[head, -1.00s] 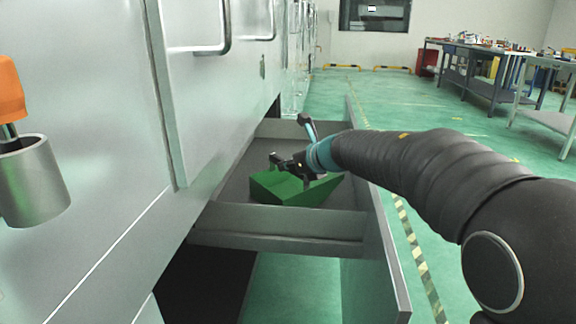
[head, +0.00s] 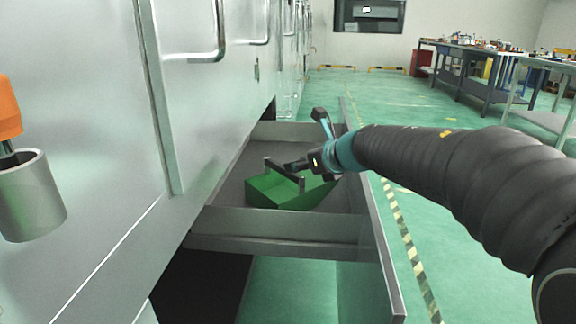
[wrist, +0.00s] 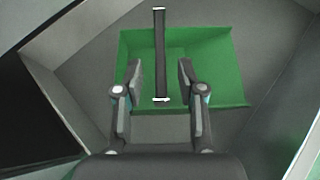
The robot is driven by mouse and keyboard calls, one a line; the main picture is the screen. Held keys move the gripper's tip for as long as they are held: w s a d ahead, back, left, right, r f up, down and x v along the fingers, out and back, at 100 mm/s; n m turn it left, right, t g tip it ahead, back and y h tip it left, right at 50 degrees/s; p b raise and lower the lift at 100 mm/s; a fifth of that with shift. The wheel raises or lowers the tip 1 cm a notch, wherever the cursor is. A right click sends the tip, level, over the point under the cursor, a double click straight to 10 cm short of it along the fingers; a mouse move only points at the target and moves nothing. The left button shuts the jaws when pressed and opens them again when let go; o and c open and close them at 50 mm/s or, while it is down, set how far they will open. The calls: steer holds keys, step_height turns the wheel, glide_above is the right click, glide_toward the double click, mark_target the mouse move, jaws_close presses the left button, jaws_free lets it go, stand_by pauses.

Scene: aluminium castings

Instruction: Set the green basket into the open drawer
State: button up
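The green basket (head: 285,197) sits inside the open drawer (head: 290,225), on its grey floor, apart from the drawer's front panel. Its dark bar handle (head: 284,172) shows above it. In the wrist view, the basket (wrist: 222,72) and its handle (wrist: 160,55) lie ahead of my gripper (wrist: 159,75). The two fingers are spread, with a clear gap on each side of the handle, and hold nothing. In the head view, my gripper (head: 306,163) is just right of the handle, above the basket's right part, which it partly hides.
The grey cabinet face (head: 100,130) with bar handles rises on the left. A metal cup (head: 30,195) with an orange-topped item is at far left. Workbenches (head: 480,75) stand at the back right. The green floor right of the drawer is clear.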

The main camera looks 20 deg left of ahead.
steer(key=s+d+r+m+t+h, duration=0.2)
steer(key=d+r+m+t+h, duration=0.25)
steer(key=d+m, duration=0.75)
steer(key=s+d+r+m+t+h, duration=0.1)
steer(key=d+r+m+t+h, duration=0.3)
steer(key=d+m, duration=0.75)
steer(key=s+d+f+m+g+h, duration=0.45)
steer(key=s+d+f+m, duration=0.55)
steer(key=s+d+m, duration=0.5)
steer(key=s+a+f+m+g+y, duration=0.2)
steer(key=s+f+m+g, duration=0.2)
steer(key=s+f+m, duration=0.5)
steer(key=s, duration=0.3)
steer(key=shift+s+a+f+g+y, duration=0.2)
steer(key=shift+a+g+y, duration=0.1)
steer(key=shift+g, duration=0.1)
